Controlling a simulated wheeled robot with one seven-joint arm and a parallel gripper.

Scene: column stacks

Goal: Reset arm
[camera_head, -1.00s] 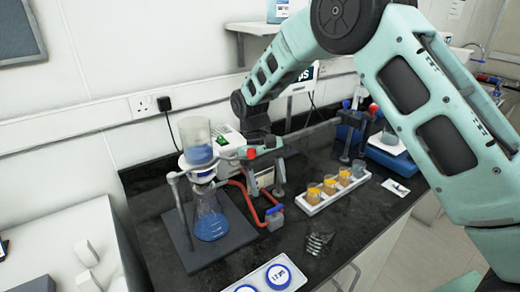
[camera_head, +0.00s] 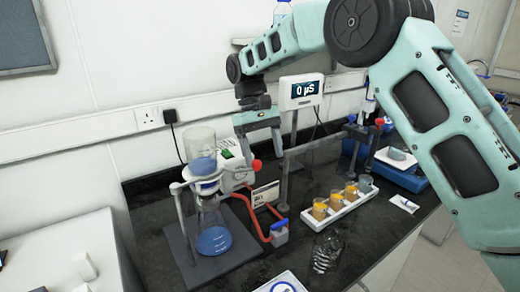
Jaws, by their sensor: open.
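My arm reaches in from the right at the top of the picture. My gripper (camera_head: 263,150) points down over the back of the dark bench (camera_head: 150,222), in front of the white wall. Its two fingers are spread apart, with nothing visible between them. It hangs to the right of the glass column stack (camera_head: 201,143), which holds blue liquid above a flask (camera_head: 213,238) of blue liquid on a dark stand. The gripper appears apart from the stack.
A meter (camera_head: 302,91) reading "0 µS" stands on a post right of my gripper. A white tray (camera_head: 338,215) holds several cups, some orange. A clear glass vessel (camera_head: 326,252) stands in front. Red tubing (camera_head: 247,206) runs beside the flask. A blue device (camera_head: 400,176) sits at right.

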